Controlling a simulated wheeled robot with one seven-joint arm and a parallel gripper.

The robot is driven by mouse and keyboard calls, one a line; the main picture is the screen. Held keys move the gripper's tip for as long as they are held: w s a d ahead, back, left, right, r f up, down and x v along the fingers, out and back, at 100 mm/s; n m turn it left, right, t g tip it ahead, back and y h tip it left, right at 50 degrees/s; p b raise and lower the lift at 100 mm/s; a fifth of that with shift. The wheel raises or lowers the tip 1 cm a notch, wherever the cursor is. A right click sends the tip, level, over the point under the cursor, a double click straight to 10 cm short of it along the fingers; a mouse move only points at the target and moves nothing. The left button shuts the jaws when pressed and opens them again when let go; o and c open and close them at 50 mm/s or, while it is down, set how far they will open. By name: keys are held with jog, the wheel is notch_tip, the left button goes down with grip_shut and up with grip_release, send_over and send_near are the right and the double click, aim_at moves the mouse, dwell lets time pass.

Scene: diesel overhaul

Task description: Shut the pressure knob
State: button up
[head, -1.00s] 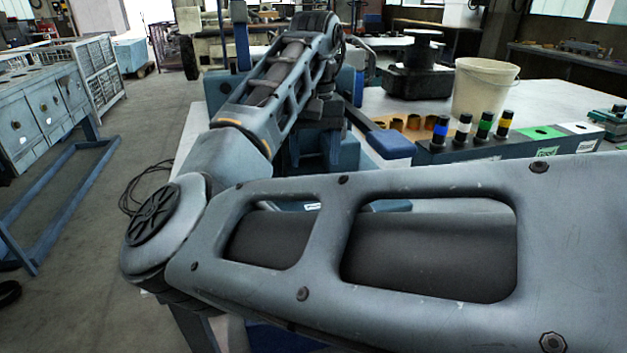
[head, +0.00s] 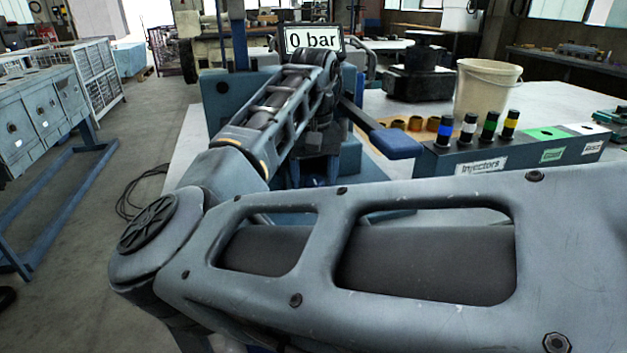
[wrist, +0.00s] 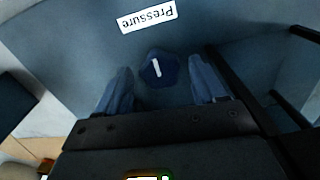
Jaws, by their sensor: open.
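The pressure knob (wrist: 166,78) is dark blue with a white pointer line, in the middle of the wrist view on a blue-grey panel (wrist: 75,45). A white label reading "Pressure" (wrist: 147,17) shows upside down beyond it. My gripper (wrist: 160,66) is open, with one finger on each side of the knob. Gaps show between fingers and knob; whether they touch it lower down I cannot tell. In the head view my arm hides the knob and gripper. A display (head: 312,39) there reads "0 bar".
A lever with a blue pad (head: 396,143) sticks out right of my arm. Beyond it stands an injector rack (head: 480,165) with several colour-banded injectors, and a cream bucket (head: 484,90). Dark bars (wrist: 280,100) run along the right of the wrist view.

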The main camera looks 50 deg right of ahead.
jog(key=shift+f, duration=0.6)
jog(key=c, duration=1)
jog(key=shift+r+m+p, duration=0.15)
jog(key=shift+m+p, duration=0.35)
jog(key=shift+p, duration=0.1)
jog(key=shift+c, duration=0.2)
